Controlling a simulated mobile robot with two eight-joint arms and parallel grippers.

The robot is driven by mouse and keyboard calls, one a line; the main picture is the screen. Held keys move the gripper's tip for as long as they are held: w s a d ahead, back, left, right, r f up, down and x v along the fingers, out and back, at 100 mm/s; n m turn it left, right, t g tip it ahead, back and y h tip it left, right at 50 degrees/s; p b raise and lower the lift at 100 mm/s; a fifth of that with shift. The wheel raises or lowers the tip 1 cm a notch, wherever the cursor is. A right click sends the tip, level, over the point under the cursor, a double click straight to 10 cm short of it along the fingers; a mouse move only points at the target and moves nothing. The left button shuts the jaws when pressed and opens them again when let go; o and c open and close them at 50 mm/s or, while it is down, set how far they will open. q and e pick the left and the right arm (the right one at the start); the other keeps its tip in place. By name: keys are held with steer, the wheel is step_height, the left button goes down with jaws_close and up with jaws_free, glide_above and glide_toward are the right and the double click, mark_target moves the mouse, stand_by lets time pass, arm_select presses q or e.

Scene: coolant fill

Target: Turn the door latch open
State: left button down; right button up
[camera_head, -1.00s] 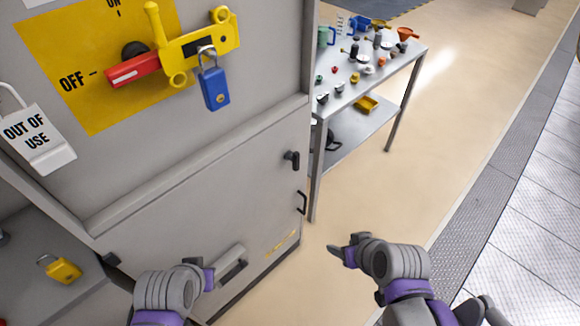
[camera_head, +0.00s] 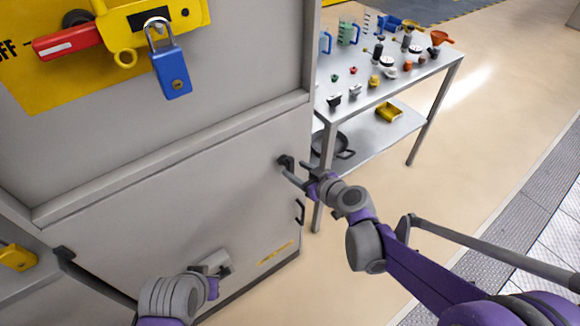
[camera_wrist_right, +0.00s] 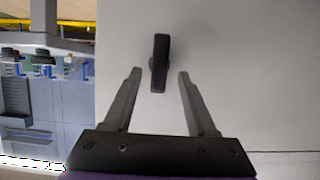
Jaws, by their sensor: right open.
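The door latch (camera_head: 284,161) is a small dark lever near the upper right edge of the grey cabinet door (camera_head: 170,220). In the right wrist view the latch (camera_wrist_right: 160,60) stands upright in the picture. My right gripper (camera_head: 295,170) is at the latch, partly covering it in the head view. In the wrist view its two fingers (camera_wrist_right: 159,74) are apart, with the latch's lower end between the tips and a gap on both sides. My left gripper (camera_head: 212,283) is low in front of the door; its fingers cannot be made out.
A dark pull handle (camera_head: 300,211) sits below the latch. A blue padlock (camera_head: 171,75) hangs from the yellow lockout bar above. A metal table (camera_head: 440,67) with several small items stands to the right of the cabinet. The floor (camera_head: 500,110) beyond it is clear.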

mark_target(292, 167)
steer(key=shift+x, duration=2)
jaws_close()
